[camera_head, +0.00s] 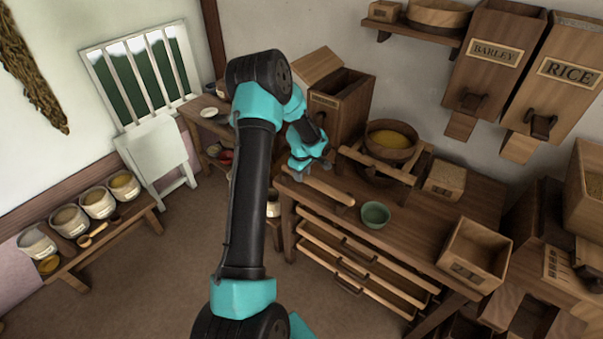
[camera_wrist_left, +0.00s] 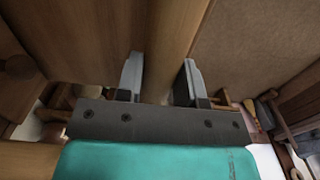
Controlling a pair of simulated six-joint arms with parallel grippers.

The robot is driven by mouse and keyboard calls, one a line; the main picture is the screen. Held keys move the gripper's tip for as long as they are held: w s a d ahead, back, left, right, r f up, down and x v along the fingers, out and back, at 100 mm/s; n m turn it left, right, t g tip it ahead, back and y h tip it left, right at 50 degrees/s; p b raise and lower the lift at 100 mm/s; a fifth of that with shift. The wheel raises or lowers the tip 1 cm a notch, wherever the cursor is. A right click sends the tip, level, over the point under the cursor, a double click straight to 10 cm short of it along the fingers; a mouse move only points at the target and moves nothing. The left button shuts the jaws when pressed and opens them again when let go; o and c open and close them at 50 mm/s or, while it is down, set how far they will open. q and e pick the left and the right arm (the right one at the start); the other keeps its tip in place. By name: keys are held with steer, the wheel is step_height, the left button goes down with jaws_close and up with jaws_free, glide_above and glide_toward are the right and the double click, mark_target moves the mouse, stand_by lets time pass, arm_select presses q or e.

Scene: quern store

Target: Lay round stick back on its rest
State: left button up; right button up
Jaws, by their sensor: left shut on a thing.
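The round stick (camera_head: 328,188) is a plain light-brown wooden rod. In the head view it runs from under my left gripper (camera_head: 306,167) toward the lower right, over the left front part of the wooden table (camera_head: 440,205). In the left wrist view the stick (camera_wrist_left: 172,45) passes between the two fingers of my left gripper (camera_wrist_left: 160,82), which is shut on it. I cannot tell whether the stick touches the table, and I cannot make out its rest for certain. My right gripper is not in view.
A green bowl (camera_head: 375,214) stands close to the stick's free end. Behind it a wooden frame (camera_head: 404,176) bears a round sieve of yellow grain (camera_head: 388,142). A tall bin (camera_head: 340,105) stands behind my gripper. An open box (camera_head: 474,257) sits at the table's right.

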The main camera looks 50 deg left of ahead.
arm_select(q)
steer(key=o, duration=1.1)
step_height(320, 180, up, 18)
steer(key=shift+f, duration=0.25)
steer(key=shift+f, duration=0.1)
